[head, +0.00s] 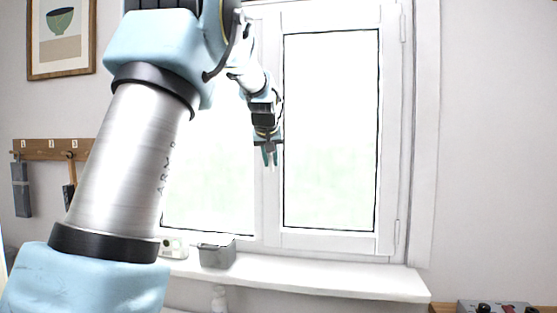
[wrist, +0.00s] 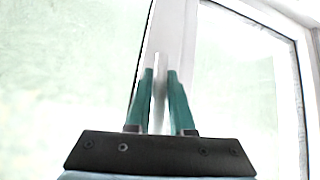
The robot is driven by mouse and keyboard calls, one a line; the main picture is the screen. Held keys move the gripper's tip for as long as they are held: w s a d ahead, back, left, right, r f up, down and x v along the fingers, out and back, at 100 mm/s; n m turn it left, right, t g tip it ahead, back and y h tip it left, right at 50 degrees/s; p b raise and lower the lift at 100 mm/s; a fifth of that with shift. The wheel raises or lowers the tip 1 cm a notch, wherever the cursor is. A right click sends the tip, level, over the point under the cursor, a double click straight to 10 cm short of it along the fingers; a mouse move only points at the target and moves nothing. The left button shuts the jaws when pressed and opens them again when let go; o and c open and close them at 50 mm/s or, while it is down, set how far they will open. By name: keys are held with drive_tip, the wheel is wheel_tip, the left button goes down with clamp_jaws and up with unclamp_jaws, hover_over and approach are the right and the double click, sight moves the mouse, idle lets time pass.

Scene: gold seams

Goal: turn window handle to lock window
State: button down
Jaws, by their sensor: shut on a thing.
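The white window (head: 284,236) fills the middle of the head view, with two tall sashes meeting at a central upright. My gripper (head: 269,158) is in front of that upright, pointing down. In the wrist view, the two green fingers of my gripper (wrist: 160,74) stand on either side of the slim white window handle (wrist: 160,60) and are shut on it. In the head view, I cannot make out the handle behind the gripper.
A white sill (head: 330,277) runs below the window, with a grey bin (head: 217,255) and a small white device (head: 174,247) on its left part. The sill's right part is clear. A wooden hook rack (head: 38,149) and a framed picture (head: 61,68) hang at left.

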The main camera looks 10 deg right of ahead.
drive_tip(key=shift+w+a+y, duration=0.15)
drive_tip(key=shift+a+y, duration=0.15)
drive_tip(key=shift+y, duration=0.1)
drive_tip(key=shift+a, duration=0.1)
drive_tip(key=c, duration=0.8)
unclamp_jaws()
drive_tip(key=b+v, duration=0.3)
drive_tip(key=v, duration=0.7)
drive_tip(key=shift+s+r, duration=0.15)
drive_tip(key=shift+s, duration=0.15)
